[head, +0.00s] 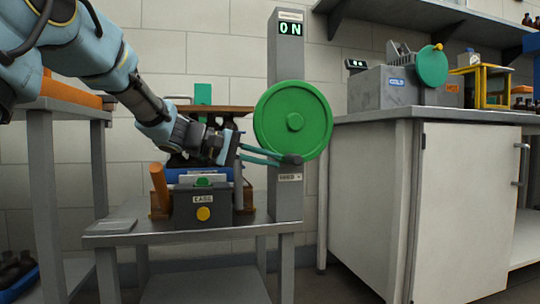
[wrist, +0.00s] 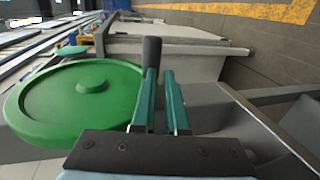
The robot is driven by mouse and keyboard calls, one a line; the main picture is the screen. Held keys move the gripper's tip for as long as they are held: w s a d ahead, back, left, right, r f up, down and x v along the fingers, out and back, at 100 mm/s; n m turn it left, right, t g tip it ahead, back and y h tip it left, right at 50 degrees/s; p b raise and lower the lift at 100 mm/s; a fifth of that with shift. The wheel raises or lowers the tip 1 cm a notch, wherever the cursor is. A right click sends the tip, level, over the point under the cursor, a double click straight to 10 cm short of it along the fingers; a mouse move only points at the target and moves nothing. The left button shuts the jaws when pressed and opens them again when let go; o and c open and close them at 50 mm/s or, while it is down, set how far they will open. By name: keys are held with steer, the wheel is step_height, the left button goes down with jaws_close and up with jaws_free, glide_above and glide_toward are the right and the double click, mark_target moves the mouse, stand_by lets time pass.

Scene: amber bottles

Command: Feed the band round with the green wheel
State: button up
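The green wheel (head: 280,104) is mounted on a grey post (head: 287,198), with a round hub at its middle. It also shows large at the left of the wrist view (wrist: 45,105). Contact on both sides is hard to see. I cannot clearly make out the band.
The post's display (head: 290,28) reads "0 N".

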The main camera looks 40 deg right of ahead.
steer(key=o, duration=0.7)
steer(key=shift+s+d+r, duration=0.1)
steer(key=shift+s+r, duration=0.05)
steer(key=shift+r, duration=0.05)
steer(key=shift+o, duration=0.2)
steer(key=p+v, duration=0.3)
steer(key=v, duration=0.8)
steer(key=shift+p, duration=0.3)
